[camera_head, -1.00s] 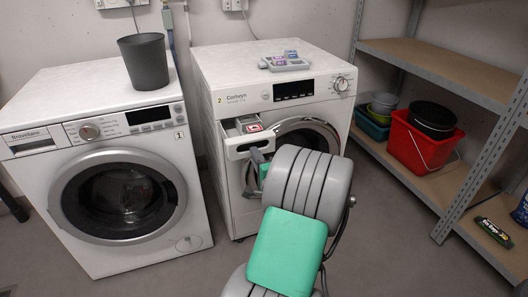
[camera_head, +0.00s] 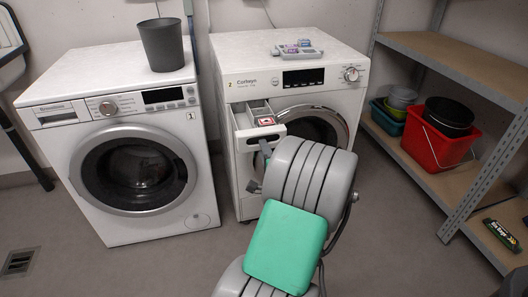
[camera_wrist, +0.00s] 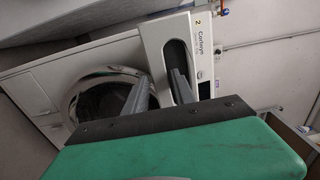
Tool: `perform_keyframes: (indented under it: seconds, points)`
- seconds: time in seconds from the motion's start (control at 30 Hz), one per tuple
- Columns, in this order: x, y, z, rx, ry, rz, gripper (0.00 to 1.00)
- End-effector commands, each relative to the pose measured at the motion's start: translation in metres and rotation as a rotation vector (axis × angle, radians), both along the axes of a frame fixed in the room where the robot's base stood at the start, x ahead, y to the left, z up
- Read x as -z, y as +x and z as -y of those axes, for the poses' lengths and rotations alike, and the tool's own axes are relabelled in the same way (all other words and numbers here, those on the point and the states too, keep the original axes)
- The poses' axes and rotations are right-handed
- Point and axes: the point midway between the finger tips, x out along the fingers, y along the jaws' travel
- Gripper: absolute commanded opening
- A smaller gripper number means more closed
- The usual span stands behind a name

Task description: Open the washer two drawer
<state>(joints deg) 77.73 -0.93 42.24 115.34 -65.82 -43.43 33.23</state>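Washer two (camera_head: 241,87) is the right, white front-loader, with a "2" label and the name Corlwyn. Its detergent drawer (camera_head: 262,137) is pulled out at the upper left, with its compartments and a red-marked piece showing from above. My gripper (camera_head: 258,167) is just in front of and below the drawer front, partly hidden by my arm.
Washer one (camera_head: 66,140) stands at left with a dark grey bin (camera_head: 162,45) on top. A grey tray of small items (camera_head: 297,51) lies on washer two. At right, a shelf rack (camera_head: 450,42) holds a red bucket (camera_head: 436,148). Floor in front of washer one is clear.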

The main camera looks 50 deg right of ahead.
Motion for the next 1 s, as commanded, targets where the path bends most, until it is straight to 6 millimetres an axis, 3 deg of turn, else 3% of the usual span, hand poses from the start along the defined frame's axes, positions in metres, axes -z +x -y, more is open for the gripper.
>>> perform_keyframes:
  seconds: [0.13, 0.43, 0.8, 1.0]
  points:
    - [0.000, -0.001, 0.002, 0.005, -0.001, -0.001, 0.44]
    - [0.000, -0.005, -0.001, 0.005, 0.000, 0.000, 0.44]
    - [0.000, -0.059, -0.040, 0.008, 0.001, -0.001, 0.44]
    - [0.000, -0.064, -0.046, 0.003, -0.002, 0.000, 0.44]
